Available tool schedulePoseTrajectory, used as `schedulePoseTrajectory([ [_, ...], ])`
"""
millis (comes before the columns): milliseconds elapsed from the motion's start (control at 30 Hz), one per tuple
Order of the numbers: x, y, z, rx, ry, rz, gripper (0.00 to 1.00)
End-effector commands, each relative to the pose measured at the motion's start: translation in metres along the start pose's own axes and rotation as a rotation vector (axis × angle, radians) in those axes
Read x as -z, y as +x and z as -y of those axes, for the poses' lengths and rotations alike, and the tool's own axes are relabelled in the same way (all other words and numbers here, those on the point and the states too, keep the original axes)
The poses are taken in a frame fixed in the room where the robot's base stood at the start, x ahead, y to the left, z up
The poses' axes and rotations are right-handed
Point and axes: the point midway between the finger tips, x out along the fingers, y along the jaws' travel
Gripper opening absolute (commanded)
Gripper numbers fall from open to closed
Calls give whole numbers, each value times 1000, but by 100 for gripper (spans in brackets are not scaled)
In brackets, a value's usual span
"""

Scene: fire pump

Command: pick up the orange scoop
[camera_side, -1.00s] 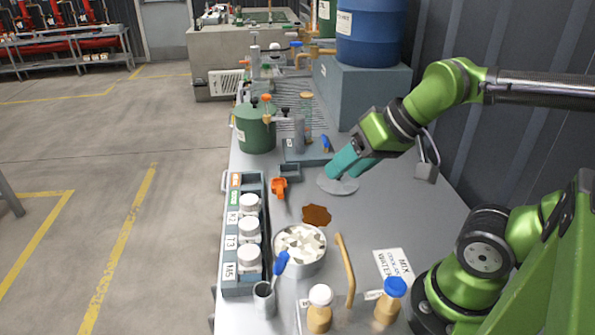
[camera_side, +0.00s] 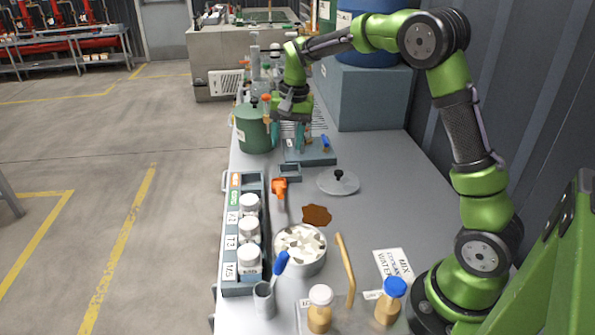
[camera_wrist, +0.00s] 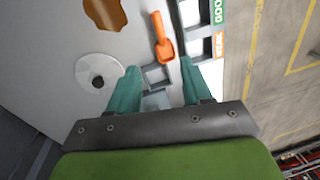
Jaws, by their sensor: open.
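The orange scoop (camera_side: 279,187) lies on the grey bench, just right of the labelled bottle rack. Its orange head is at the far end in the side view, and its handle runs toward the front. In the wrist view the scoop (camera_wrist: 162,40) lies ahead of the fingertips, with its orange handle pointing up the picture. My gripper (camera_side: 299,148) points down over the blue-grey tray area, beyond the scoop. Its teal fingers are apart and empty. The fingers also show in the wrist view (camera_wrist: 163,88), with the scoop outside them.
A small grey square holder (camera_side: 289,172) sits between my gripper and the scoop. A glass lid (camera_side: 338,182) lies to the right. A bottle rack (camera_side: 230,262) lines the left edge. A green drum (camera_side: 254,128) stands left of my gripper. A brown spill (camera_side: 317,215) lies nearer.

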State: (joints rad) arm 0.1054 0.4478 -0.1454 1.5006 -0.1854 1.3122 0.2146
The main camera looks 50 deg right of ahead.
Motion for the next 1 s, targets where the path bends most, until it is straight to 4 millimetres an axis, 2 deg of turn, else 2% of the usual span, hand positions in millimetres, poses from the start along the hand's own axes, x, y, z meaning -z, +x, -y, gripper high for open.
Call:
schedulePoseTrajectory([
  [67, 2, -7, 4, 6, 24, -4, 49],
  [133, -1, 2, 2, 0, 38, 9, 49],
  [500, -2, 79, 2, 0, 36, 9, 49],
  [600, -2, 95, 2, 1, 36, 8, 49],
  [867, -1, 115, 2, 3, 36, 8, 49],
  [1000, 2, 136, 1, 2, 36, 8, 49],
])
